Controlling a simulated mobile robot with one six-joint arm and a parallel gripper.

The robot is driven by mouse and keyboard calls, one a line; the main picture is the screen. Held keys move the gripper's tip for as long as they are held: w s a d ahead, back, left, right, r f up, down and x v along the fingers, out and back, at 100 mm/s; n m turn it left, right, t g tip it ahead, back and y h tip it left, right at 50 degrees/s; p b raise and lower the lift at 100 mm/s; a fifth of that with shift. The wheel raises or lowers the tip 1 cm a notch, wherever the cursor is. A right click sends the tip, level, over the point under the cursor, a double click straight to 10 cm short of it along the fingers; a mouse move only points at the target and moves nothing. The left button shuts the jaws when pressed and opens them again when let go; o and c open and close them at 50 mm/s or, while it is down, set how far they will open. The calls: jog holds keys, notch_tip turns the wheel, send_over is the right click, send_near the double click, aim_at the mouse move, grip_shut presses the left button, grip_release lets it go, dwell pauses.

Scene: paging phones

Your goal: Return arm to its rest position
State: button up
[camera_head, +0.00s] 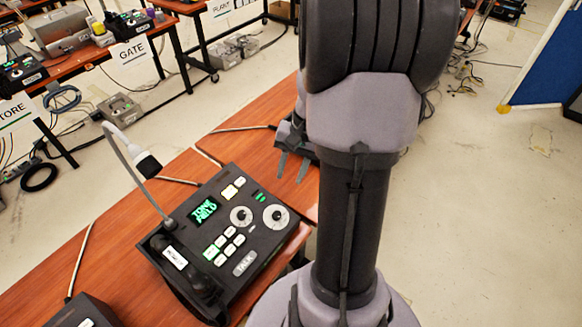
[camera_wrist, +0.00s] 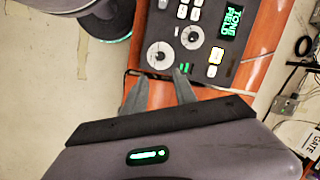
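My arm stands upright through the middle right of the head view. My gripper (camera_head: 291,176) shows behind it, over the far right end of the wooden table (camera_head: 262,122). Its two grey fingers are apart with nothing between them; the wrist view also shows this gap (camera_wrist: 160,76). The dark paging phone (camera_head: 196,256) lies on the table to the left of my arm. It has a green-lit display reading TONE FIELD (camera_head: 204,210), two round dials, a TALK button (camera_head: 244,263), a black handset and a gooseneck microphone (camera_head: 148,163). My gripper is apart from the phone.
Another dark device (camera_head: 84,313) sits at the near left of the table. Other tables with equipment stand at the back left, with GATE (camera_head: 131,51) and STORE (camera_head: 14,112) signs. Cables lie on the floor. A blue panel (camera_head: 543,62) stands at right; floor between is mostly clear.

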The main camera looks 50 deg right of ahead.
jog(key=shift+a, duration=0.1)
jog(key=a+r+n+t+b, duration=0.1)
jog(key=a+r+n, duration=0.1)
jog(key=a+r, duration=0.35)
jog(key=a+r+n+t+h+b, duration=0.1)
jog(key=a+r, duration=0.1)
jog(key=a, duration=0.6)
jog(key=a+r+n+t+b, duration=0.1)
jog(key=a+r+n, duration=0.15)
jog(key=a, duration=0.45)
jog(key=s+a+r+n+t, duration=0.1)
jog(key=s+a+r+n, duration=0.1)
jog(key=s+a, duration=0.3)
jog(key=shift+s+a+r+t+y, duration=0.15)
jog(key=shift+s+a+t+y, duration=0.2)
jog(key=shift+a, duration=0.55)
